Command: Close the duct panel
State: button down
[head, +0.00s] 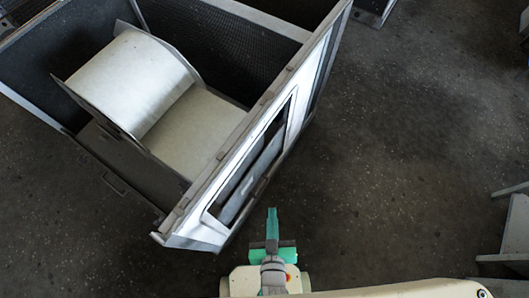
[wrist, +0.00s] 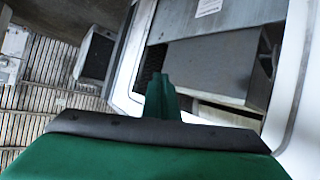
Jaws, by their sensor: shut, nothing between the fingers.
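The blower housing (head: 315,60) is a large open-topped box with a curved blower shell (head: 135,80) inside. Its white-framed wall facing my gripper has a long rectangular opening. A grey panel (head: 252,180), which looks like the duct panel, shows in this opening and leaves dark gaps; its exact angle is unclear. In the wrist view a grey panel with a white label (wrist: 225,20) spans the top of the opening, with a grey box-like part below it. My green gripper (head: 272,212) is shut and empty, just outside the opening's lower end. Its fingers (wrist: 160,85) point towards the opening.
The speckled dark floor (head: 420,130) is clear to the right of the housing. Grey metal structures (head: 510,230) stand at the right edge. The housing's frame edge (wrist: 295,90) runs close on the right in the wrist view.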

jog(key=w+d+f+n+g+y, duration=0.1)
jog(key=w+d+f+n+g, duration=0.1)
jog(key=w+f, duration=0.5)
jog(key=w+d+f+n+g+y, duration=0.2)
jog(key=w+f+g, duration=0.1)
jog(key=w+f, duration=0.35)
jog(key=w+d+r+n+g+y, duration=0.2)
jog(key=w+r+n+y, duration=0.5)
jog(key=w, duration=0.5)
jog(key=w+a+f, duration=0.1)
jog(key=a+f, duration=0.1)
jog(key=f, duration=0.1)
jog(key=w+a+f+h, duration=0.1)
jog(key=f, duration=0.2)
jog(key=w+a+f+m+h, duration=0.1)
jog(key=w+a+f, duration=0.1)
jog(key=f, duration=0.1)
jog(key=shift+a, duration=0.35)
jog(key=shift+f, duration=0.6)
